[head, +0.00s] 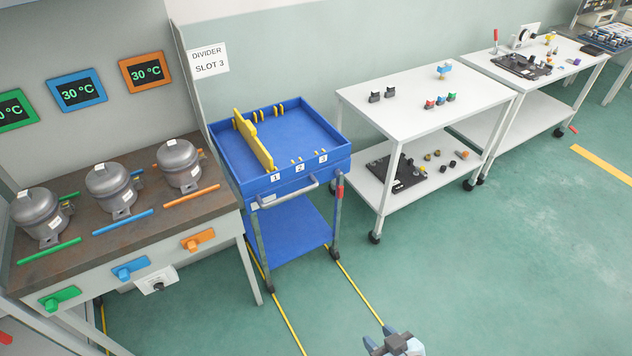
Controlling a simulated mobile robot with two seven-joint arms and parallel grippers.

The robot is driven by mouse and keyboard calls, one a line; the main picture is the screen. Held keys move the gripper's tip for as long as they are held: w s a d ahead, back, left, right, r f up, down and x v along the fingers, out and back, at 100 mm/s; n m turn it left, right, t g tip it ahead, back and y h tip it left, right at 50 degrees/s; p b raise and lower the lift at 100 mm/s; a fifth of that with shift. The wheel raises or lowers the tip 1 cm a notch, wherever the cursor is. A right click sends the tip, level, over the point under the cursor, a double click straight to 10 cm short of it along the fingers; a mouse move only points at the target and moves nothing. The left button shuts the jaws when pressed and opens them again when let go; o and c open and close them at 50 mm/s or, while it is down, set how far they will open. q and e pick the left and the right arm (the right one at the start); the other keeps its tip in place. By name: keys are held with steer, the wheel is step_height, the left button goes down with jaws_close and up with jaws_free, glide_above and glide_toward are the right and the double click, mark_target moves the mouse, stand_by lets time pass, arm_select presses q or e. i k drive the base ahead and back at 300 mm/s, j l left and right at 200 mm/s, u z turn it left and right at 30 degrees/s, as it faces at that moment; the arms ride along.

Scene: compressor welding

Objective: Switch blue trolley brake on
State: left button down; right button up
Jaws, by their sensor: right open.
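The blue trolley (262,180) stands left of the middle in the head view, against the wall. It has a blue top tray with slots labelled 1, 2 and 3, a blue lower shelf and a grey push handle (288,193) at the front. A small red lever (340,191) sits upright on its right front post; I cannot tell its brake state. My right gripper (396,342) shows at the bottom edge, open, in front of the trolley and well apart from it. Much of it is cut off. My left gripper is not in view.
A workbench (235,197) with several grey compressors stands at the left, close to the trolley. A white trolley (425,85) and a white table (540,60) stand to the right. A yellow divider (253,140) stands in the blue tray. The green floor in front is clear.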

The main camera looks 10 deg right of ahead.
mark_target(338, 172)
steer(key=i+l+u, duration=0.15)
steer(key=l, duration=0.2)
steer(key=i+l+u, duration=0.15)
steer(key=l, duration=0.15)
steer(key=l+u, duration=0.15)
steer(key=l, duration=0.2)
steer(key=i+l+u, duration=0.1)
steer(key=l, duration=0.45)
steer(key=i+l+u, duration=0.1)
steer(key=l, duration=0.4)
steer(key=i+l, duration=0.1)
steer(key=l, duration=0.6)
steer(key=i+l, duration=0.15)
steer(key=l, duration=0.55)
steer(key=i+l+u, duration=0.1)
steer(key=l, duration=0.6)
steer(key=i+l, duration=0.1)
steer(key=l, duration=1.35)
steer(key=i+u, duration=0.05)
steer(key=i, duration=0.05)
